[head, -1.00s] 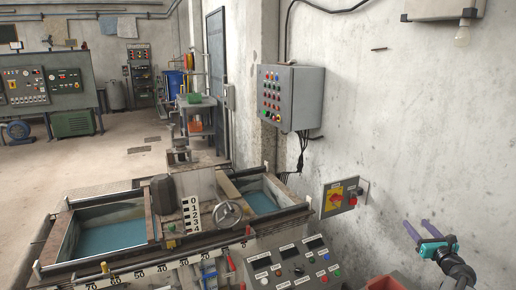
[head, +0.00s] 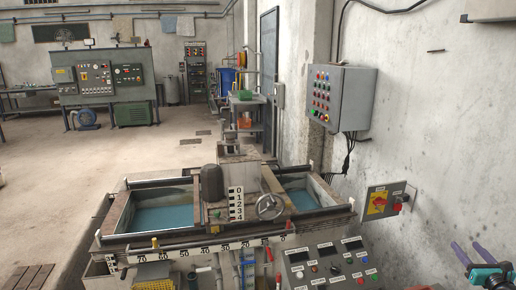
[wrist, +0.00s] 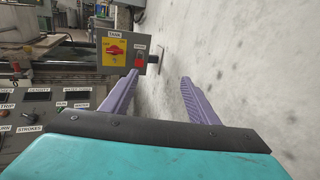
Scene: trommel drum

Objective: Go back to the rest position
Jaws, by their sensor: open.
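My gripper (head: 472,254) shows at the lower right of the head view, in front of the bare concrete wall. In the wrist view its two purple fingers (wrist: 160,97) are spread apart with nothing between them. A grey switch box (wrist: 112,50) with a red knob on a yellow plate lies beyond the left finger in the wrist view. The same box (head: 377,213) is on the wall left of my gripper in the head view.
The machine with two water-filled troughs (head: 163,219) and a handwheel (head: 270,207) stands in the middle. Its control panel (head: 330,264) is left of my gripper. A grey control cabinet (head: 341,97) hangs on the wall. Open floor (head: 50,190) lies at the left.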

